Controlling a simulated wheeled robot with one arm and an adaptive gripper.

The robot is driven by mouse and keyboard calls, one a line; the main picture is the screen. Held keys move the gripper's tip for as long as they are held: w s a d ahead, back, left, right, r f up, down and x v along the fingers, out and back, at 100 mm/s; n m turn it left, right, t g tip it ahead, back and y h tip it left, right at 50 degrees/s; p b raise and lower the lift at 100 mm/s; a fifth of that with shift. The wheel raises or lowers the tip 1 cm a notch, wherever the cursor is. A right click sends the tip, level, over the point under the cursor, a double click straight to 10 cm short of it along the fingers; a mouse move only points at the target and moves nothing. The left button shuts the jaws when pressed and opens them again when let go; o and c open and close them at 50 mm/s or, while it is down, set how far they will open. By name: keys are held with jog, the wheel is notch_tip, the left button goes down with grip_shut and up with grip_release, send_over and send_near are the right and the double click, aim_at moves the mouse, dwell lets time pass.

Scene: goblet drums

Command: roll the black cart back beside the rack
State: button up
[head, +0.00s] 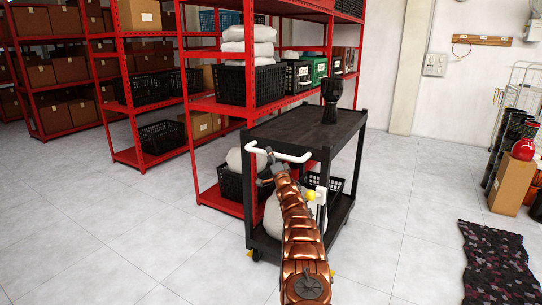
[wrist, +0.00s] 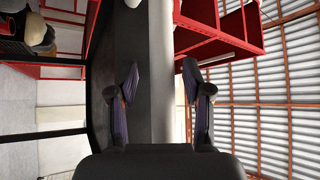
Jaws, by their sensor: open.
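The black cart (head: 290,131) stands in front of the red rack (head: 188,90), its handle end toward me. Its white handle (head: 286,155) runs across the near end of the top. My gripper (head: 268,170) is open at the handle, near its middle. In the wrist view the pale handle bar (wrist: 162,70) lies between the two spread fingers of my gripper (wrist: 163,90); whether they touch it I cannot tell. A black goblet drum (head: 331,103) stands upright on the cart top. My arm hides part of the cart's lower shelf, which carries a pale sack.
The rack holds black baskets (head: 250,86), white sacks and boxes. At right stand a cardboard box (head: 512,183) with a red drum (head: 524,145) on it, several dark drums, and a dark patterned rug (head: 494,262). Tiled floor is clear left and right of the cart.

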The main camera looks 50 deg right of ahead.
jog(key=v, duration=1.1)
jog(key=shift+s, duration=0.2)
dwell(0.6)
dwell(0.4)
